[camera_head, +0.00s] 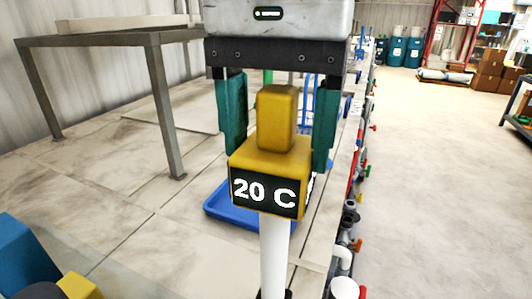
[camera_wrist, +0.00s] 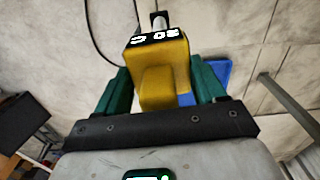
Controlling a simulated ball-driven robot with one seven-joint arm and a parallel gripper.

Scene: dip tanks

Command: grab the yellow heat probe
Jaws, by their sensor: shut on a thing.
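The yellow heat probe (camera_head: 270,160) is in the middle of the head view, upright, with a black "20 C" display on its front and a white shaft running down from it. My gripper (camera_head: 275,135) is above it with its green fingers on either side of the yellow upper block, shut on it. In the wrist view the probe (camera_wrist: 162,75) lies between the fingers of my gripper (camera_wrist: 163,92), its display at the far side.
A blue tray (camera_head: 240,212) lies on the surface behind the probe. A grey metal stand (camera_head: 160,105) is at the left. A row of pipes and coloured valves (camera_head: 350,215) runs along the right edge. Blue and yellow items (camera_head: 25,255) are at the lower left.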

